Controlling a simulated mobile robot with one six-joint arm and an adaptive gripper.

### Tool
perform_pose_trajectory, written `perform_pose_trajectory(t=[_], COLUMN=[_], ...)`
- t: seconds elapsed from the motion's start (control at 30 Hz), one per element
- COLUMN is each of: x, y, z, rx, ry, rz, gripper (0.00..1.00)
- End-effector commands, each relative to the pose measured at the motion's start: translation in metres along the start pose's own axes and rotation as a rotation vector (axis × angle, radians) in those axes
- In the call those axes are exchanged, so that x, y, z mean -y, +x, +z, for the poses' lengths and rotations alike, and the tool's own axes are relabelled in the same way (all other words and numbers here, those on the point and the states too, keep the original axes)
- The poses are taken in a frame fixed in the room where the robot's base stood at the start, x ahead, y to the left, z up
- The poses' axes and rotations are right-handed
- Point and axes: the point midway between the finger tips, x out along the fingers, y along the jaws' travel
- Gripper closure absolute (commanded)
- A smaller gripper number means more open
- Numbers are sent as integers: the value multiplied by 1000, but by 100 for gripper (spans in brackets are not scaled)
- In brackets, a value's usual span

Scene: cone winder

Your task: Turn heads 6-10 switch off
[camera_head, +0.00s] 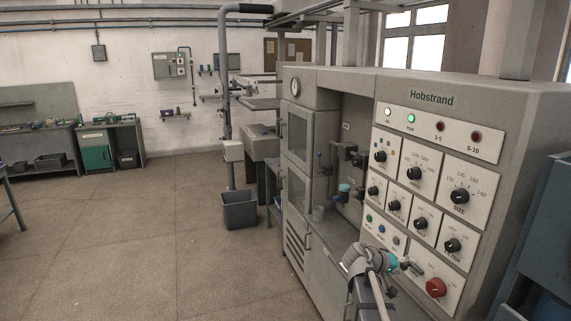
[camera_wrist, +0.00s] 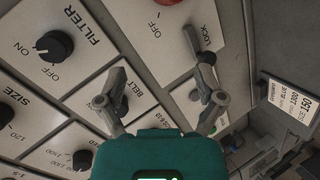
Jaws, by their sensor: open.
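My gripper (camera_head: 408,265) is in front of the lower part of the winder's control panel. Nothing is held. The panel carries a 6-10 lamp (camera_head: 476,136), dark red, at the top right, and a similar 1-5 lamp (camera_head: 440,126). The FILTER knob (camera_head: 452,245) also shows in the wrist view (camera_wrist: 55,46), with ON and OFF marks. The right finger partly hides the area below the LOCK label (camera_wrist: 209,31).
A red knob (camera_head: 436,288) sits low on the panel, close to my gripper. The SIZE knob (camera_head: 460,196) and BELT knob (camera_head: 420,223) are higher up. The RUN lamp (camera_head: 410,118) glows green. A blue cabinet (camera_head: 548,225) stands at right.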

Motion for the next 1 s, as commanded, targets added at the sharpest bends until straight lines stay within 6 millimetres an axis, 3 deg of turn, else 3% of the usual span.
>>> perform_pose_trajectory(t=[0.03, 0.27, 0.6, 0.8, 1.0], x=[8, 52, 109, 130, 138], y=[-5, -31, -97, -139, -164], z=[17, 73, 148, 181, 195], rx=[27, 148, 292, 345, 367], ry=[2, -7, -57, -93, -115], rz=[-52, -320, -737, -958, -1076], gripper=[13, 13, 13, 13, 13])
